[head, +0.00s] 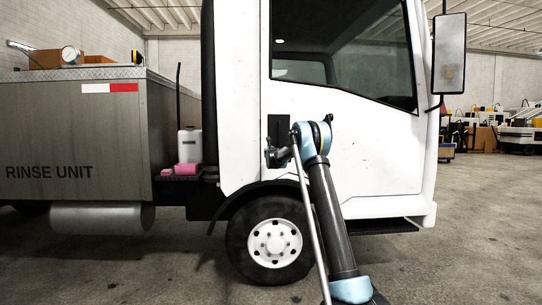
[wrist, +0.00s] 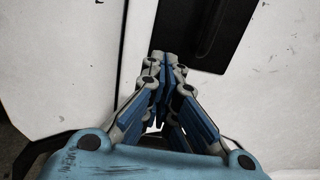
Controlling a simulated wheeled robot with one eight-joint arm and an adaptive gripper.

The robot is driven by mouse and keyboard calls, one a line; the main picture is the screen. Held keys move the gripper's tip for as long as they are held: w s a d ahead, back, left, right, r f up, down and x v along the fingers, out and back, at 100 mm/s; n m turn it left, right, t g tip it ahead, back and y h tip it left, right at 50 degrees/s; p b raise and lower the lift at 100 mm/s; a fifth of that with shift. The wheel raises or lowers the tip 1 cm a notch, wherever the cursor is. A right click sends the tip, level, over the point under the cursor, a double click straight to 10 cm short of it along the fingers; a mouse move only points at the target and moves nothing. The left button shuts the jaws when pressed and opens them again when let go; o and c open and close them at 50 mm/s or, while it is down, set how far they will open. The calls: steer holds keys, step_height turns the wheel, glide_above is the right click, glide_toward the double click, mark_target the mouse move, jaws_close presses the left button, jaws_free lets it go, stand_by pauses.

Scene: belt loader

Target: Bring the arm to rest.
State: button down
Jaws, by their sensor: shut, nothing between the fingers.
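My arm rises from the bottom of the head view, bends at a blue-grey joint and ends at my gripper (head: 272,155) in front of the white truck cab (head: 360,155). In the wrist view my gripper (wrist: 164,58) has its fingers together, with nothing between them. Its tips point at the white cab side, close to the lower left of a black handle panel (wrist: 205,35). I cannot tell whether the tips touch the cab. The black panel also shows in the head view (head: 277,128), partly hidden by my gripper.
A grey rinse unit (head: 100,130) stands at the left, with a white jug (head: 189,145) and pink sponges (head: 186,169) on a side step. The front wheel (head: 273,243) is below the gripper. A mirror (head: 449,54) juts out at right.

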steer(key=s+r+n+g+y, duration=0.1)
steer(key=s+r+n+y, duration=0.15)
steer(key=s+n, duration=0.55)
steer(key=s+r+n+g+y, duration=0.1)
steer(key=s+r+n+y, duration=0.15)
steer(key=s, duration=0.95)
steer(key=s+d+f+n+g+y, duration=0.1)
steer(key=s+f+n+g, duration=0.25)
steer(key=s+n, duration=1.05)
steer(key=s+d+f+n+g+h, duration=0.2)
steer(key=s+d+f, duration=0.3)
steer(key=s+f, duration=0.6)
steer(key=s+d+f+n+g+h, duration=0.2)
steer(key=s+d+f+n+g, duration=0.3)
steer(key=s, duration=2)
steer(key=s+d+f+n+g+h, duration=0.2)
steer(key=s+d+f, duration=0.5)
steer(key=s+f, duration=1)
steer(key=shift+s+d+f+n+g+h, duration=0.2)
steer(key=shift+s+n+g+h, duration=0.1)
steer(key=shift+s+n+g, duration=0.65)
steer(key=shift+a+n, duration=0.15)
steer(key=shift+n, duration=0.15)
